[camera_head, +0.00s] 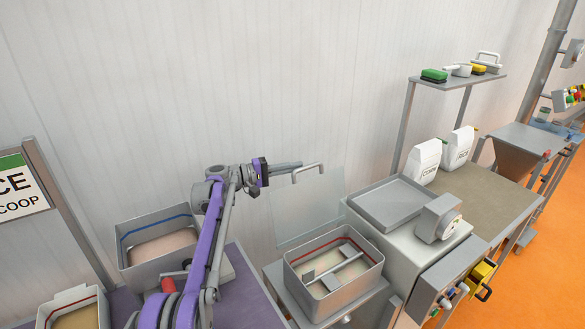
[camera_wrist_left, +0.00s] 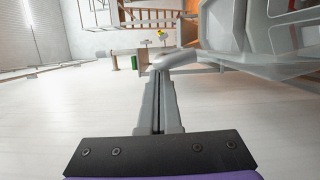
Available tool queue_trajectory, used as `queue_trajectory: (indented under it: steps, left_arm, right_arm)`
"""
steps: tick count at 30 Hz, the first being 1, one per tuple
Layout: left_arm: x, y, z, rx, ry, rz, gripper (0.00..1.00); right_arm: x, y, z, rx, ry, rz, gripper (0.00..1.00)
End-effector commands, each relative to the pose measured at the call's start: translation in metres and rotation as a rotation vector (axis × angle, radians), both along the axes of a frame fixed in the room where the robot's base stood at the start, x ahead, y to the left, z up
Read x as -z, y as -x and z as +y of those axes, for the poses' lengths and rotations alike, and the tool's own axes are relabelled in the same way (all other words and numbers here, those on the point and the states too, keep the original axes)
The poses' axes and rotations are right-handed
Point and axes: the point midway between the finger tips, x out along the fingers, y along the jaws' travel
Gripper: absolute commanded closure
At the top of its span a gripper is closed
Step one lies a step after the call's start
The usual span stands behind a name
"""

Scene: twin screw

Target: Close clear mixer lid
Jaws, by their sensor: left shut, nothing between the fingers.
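The mixer (camera_head: 372,277) is a grey open-topped box with a red line inside, pale contents and a metal bar across it. Its clear lid (camera_head: 305,215) stands raised, nearly upright, at the back edge of the box. A white handle (camera_head: 308,170) is at the lid's top edge. My left gripper (camera_head: 300,164) is shut and empty, its tips at the left end of the handle. In the left wrist view the shut fingers (camera_wrist_left: 157,72) end close to the pale handle (camera_wrist_left: 178,59); I cannot tell whether they touch. My right gripper is not in view.
A grey tray (camera_head: 388,205) and a scale-like unit (camera_head: 438,218) stand right of the mixer. Two white bags (camera_head: 424,163) stand farther right, below a shelf (camera_head: 457,82). A bin with a blue line (camera_head: 158,249) is at left. The wall is close behind the lid.

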Motion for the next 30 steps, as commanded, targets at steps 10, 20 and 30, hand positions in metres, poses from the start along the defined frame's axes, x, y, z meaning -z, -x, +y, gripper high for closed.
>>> queue_trajectory:
  steps: [10,20,30]
  left_arm:
    - [-0.005,0.019,-0.013,0.002,-0.052,-0.074,1.0]
    - [-0.011,0.071,-0.047,0.005,-0.184,-0.273,1.0]
    - [0.001,0.135,-0.09,0.004,-0.364,-0.546,1.0]
  right_arm:
    - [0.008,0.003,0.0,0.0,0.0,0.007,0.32]
    - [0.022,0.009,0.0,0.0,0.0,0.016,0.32]
    - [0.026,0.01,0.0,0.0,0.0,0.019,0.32]
